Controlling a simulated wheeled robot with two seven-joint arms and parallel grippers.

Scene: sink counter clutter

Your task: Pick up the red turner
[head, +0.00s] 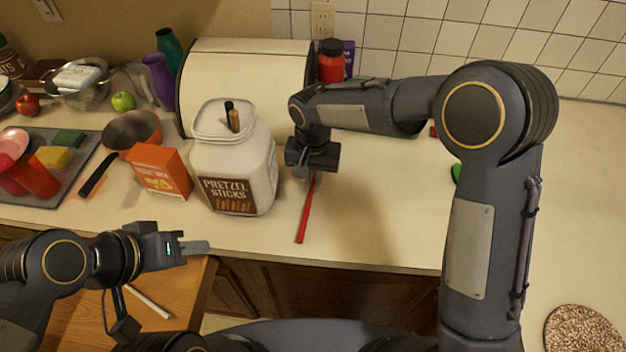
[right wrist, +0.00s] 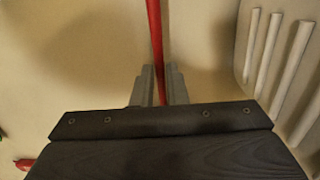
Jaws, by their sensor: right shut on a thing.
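The red turner (head: 304,219) shows in the head view as a thin red handle on the counter, between the pretzel jar and the counter's front edge side. Its far part is hidden under my right gripper. In the right wrist view the red handle (right wrist: 155,45) runs up from between the two fingers. My right gripper (head: 312,176) points down over the turner and is shut on its handle; the fingers also show in the right wrist view (right wrist: 158,88). My left gripper (head: 196,247) is away to the left, in front of the counter, and holds nothing that I can see; its finger gap cannot be made out.
A pretzel sticks jar (head: 233,165) stands close left of my right gripper, with an orange box (head: 160,171) beside it. A cream bread box (head: 245,80) and a red bottle (head: 331,62) stand behind.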

